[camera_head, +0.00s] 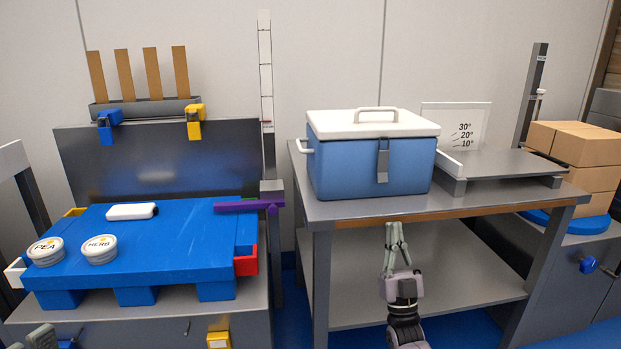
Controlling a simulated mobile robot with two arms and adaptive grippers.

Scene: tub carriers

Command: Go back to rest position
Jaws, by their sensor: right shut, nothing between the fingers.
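My right gripper (395,228) points upward in front of the grey table on the right, below its front edge. Its fingers are together with nothing between them. The lower shelf shows behind it.
A blue cooler with a white lid (374,165) stands on the grey table (440,205), left of a tilting plate (505,163). Left is a blue pallet (165,245) with two round tubs (100,250) and a white case (131,211). Cartons (585,145) are stacked far right.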

